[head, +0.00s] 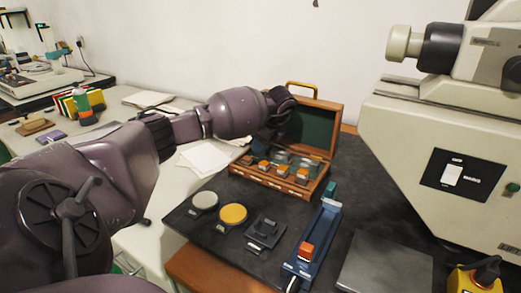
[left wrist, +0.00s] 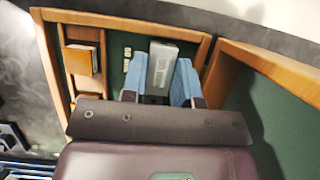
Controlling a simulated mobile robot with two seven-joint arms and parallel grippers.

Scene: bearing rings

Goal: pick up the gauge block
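The gauge block (left wrist: 160,68), a grey metal block with dark markings, shows in the left wrist view against the green floor of the wooden case (left wrist: 62,17). My left gripper (left wrist: 160,80) has one blue finger on each side of it, and the block fills the narrow gap between them. Whether the block is clear of the case floor I cannot tell. In the head view my left gripper (head: 270,132) is over the open case (head: 268,182); its fingertips and the block are hidden there. My right gripper is not in view.
The case's raised lid (head: 318,130) stands behind the gripper. Orange-marked pieces (head: 281,169) sit in the case. In front are a white disc (head: 205,200), a yellow disc (head: 233,213), a dark block stand (head: 266,232) and a blue fixture (head: 318,237). A large machine (head: 420,130) fills the right.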

